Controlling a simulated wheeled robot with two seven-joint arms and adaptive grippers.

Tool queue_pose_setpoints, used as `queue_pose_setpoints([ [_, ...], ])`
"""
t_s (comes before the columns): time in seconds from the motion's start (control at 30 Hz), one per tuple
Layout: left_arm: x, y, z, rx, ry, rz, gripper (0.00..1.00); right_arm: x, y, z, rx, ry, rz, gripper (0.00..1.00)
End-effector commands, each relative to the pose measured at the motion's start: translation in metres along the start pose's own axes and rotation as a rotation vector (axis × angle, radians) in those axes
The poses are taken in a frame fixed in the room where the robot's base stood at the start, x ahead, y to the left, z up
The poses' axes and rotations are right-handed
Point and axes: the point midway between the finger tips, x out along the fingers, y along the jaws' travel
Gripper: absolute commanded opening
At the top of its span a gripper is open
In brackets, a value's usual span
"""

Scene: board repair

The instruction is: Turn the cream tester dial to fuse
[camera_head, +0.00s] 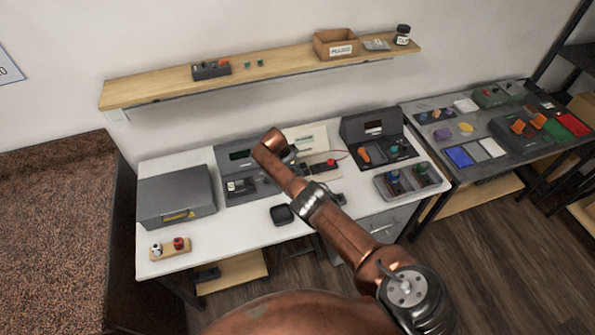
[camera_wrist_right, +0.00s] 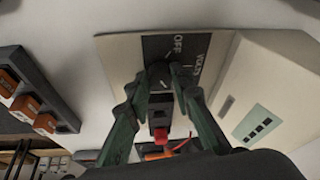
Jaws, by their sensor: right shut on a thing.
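The cream tester (camera_head: 312,136) stands at the back middle of the white bench, partly hidden by my right arm. In the right wrist view its cream plate (camera_wrist_right: 115,55) carries a dark face (camera_wrist_right: 190,46) with the word OFF and another label turned sideways. The dark dial (camera_wrist_right: 158,70) sits at the lower edge of that face. My right gripper (camera_wrist_right: 162,77) is shut on the dial, with one green finger on each side. The fingers hide part of the dial, and I cannot read its setting. My left gripper is not in view.
A black block with a red knob (camera_head: 331,162) lies close by the tester. A grey case (camera_head: 176,195) stands left, and a dark unit (camera_head: 372,128) and a grey tray (camera_head: 408,192) stand right. A wooden shelf (camera_head: 290,62) runs above.

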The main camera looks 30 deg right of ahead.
Motion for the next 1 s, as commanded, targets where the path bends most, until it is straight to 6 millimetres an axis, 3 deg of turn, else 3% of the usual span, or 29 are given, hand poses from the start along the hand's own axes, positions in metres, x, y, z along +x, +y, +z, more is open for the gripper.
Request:
queue_pose_setpoints([
  [0.1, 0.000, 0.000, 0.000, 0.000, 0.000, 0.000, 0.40, -0.001, 0.000, -0.003, 0.002, 0.003, -0.001, 0.00],
  [0.13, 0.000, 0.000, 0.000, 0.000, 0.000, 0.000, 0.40, -0.001, 0.000, -0.003, 0.002, 0.003, -0.001, 0.21],
  [0.37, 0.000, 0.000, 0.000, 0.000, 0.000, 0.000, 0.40, -0.001, -0.001, -0.001, 0.000, 0.002, -0.001, 0.37],
  [0.73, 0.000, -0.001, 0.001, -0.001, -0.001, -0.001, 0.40, -0.002, -0.001, 0.000, -0.002, 0.000, -0.002, 0.38],
  [1.0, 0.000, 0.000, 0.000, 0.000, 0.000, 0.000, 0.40, -0.025, 0.000, 0.000, 0.000, -0.001, -0.004, 0.38],
])
